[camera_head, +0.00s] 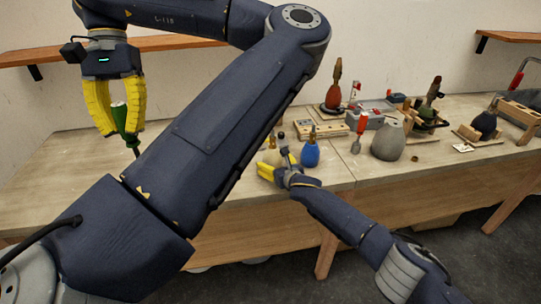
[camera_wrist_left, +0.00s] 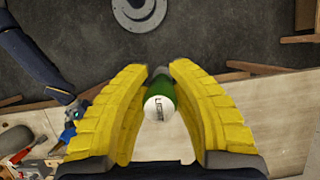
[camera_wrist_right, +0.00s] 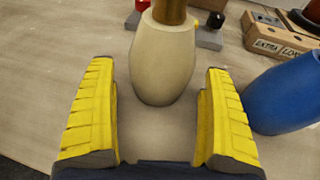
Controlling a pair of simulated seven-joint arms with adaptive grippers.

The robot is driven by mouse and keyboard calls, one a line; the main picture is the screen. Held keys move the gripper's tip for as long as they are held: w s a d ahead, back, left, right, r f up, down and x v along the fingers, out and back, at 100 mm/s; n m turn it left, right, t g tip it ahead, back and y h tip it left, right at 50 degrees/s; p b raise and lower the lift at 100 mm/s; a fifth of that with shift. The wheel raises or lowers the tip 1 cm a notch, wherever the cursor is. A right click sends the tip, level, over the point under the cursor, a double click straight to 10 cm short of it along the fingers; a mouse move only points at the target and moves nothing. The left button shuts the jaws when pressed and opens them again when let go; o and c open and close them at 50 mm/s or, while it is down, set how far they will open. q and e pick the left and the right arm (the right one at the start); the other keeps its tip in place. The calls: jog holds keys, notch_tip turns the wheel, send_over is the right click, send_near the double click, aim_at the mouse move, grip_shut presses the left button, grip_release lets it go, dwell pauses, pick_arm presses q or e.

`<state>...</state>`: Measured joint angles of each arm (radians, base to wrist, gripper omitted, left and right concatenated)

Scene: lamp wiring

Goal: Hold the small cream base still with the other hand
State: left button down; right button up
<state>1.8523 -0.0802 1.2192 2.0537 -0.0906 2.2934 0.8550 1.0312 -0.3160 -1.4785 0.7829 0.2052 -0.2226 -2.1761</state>
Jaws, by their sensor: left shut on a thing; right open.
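The small cream base (camera_wrist_right: 165,65) stands upright on the table, with a brown, wood-like part in its top. In the head view the cream base (camera_head: 272,157) is partly hidden by my right gripper. My right gripper (camera_head: 268,170) is open and low over the table. Its yellow fingers stand to either side of the base in the right wrist view, with visible gaps. My left gripper (camera_head: 121,128) is shut on a green screwdriver (camera_head: 119,117) with a white handle end, raised above the table at the left, shaft pointing down. The screwdriver's white end (camera_wrist_left: 160,107) faces the left wrist camera.
A blue base (camera_head: 310,154) stands close to the right of the cream one. Farther right are a grey base (camera_head: 388,142), a red-handled tool (camera_head: 360,128), a red lamp base (camera_head: 333,96) and wooden blocks. The table's left part is clear.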

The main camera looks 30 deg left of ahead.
jog(key=shift+w+a+f, duration=0.15)
jog(key=shift+w+a, duration=0.25)
jog(key=shift+a, duration=0.15)
jog(key=c, duration=1.1)
jog(key=shift+c, duration=0.8)
